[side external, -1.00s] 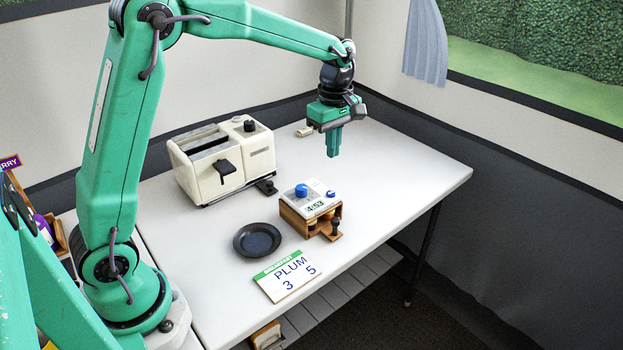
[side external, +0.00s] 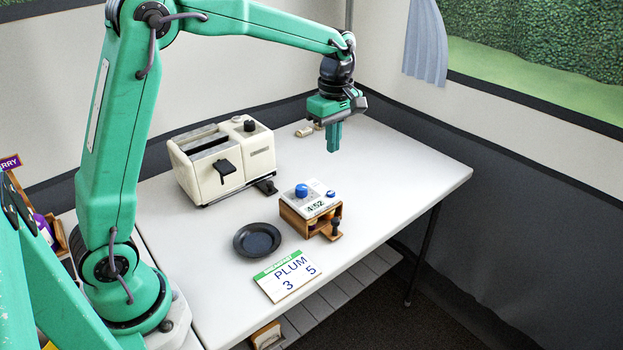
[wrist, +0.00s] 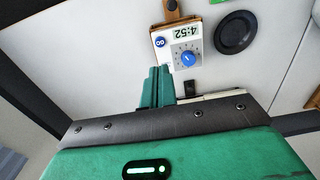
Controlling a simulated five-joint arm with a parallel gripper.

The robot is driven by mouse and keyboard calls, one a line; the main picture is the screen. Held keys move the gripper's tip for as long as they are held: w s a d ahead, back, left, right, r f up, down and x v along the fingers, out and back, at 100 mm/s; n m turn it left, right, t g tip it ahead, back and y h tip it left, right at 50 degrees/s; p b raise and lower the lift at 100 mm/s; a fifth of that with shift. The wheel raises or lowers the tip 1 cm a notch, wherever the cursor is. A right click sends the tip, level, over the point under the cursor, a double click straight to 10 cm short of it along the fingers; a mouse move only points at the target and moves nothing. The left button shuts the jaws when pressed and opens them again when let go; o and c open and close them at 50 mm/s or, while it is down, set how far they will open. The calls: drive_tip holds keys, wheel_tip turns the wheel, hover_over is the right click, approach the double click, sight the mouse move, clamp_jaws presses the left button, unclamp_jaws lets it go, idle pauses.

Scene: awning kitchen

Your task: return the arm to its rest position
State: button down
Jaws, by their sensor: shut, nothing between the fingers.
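My green gripper (side external: 334,137) hangs in the air above the back right part of the white table (side external: 400,170), fingers pointing down. Its fingers are shut with nothing between them. In the wrist view the closed fingers (wrist: 158,87) point toward the timer box below. My arm is raised and reaches out from the left, its forearm nearly level. No object touches the gripper.
A cream toaster (side external: 222,160) stands at the back. A wooden timer box (side external: 311,210) with a blue knob reads 4:52. A dark plate (side external: 257,240) and a card reading PLUM 3 5 (side external: 287,276) lie near the front edge. The table's right side is clear.

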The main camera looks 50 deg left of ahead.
drive_tip(key=shift+s+r, duration=0.1)
drive_tip(key=shift+r, duration=0.05)
drive_tip(key=s+r+m+t, duration=0.2)
drive_tip(key=s+m, duration=0.7)
drive_tip(key=s, duration=0.3)
drive_tip(key=s+r+m+t, duration=0.2)
drive_tip(key=s+m+t, duration=0.1)
drive_tip(key=s+m, duration=0.6)
drive_tip(key=s+d, duration=0.1)
drive_tip(key=s, duration=0.3)
drive_tip(key=shift+r+t, duration=0.3)
drive_tip(key=shift+r, duration=0.05)
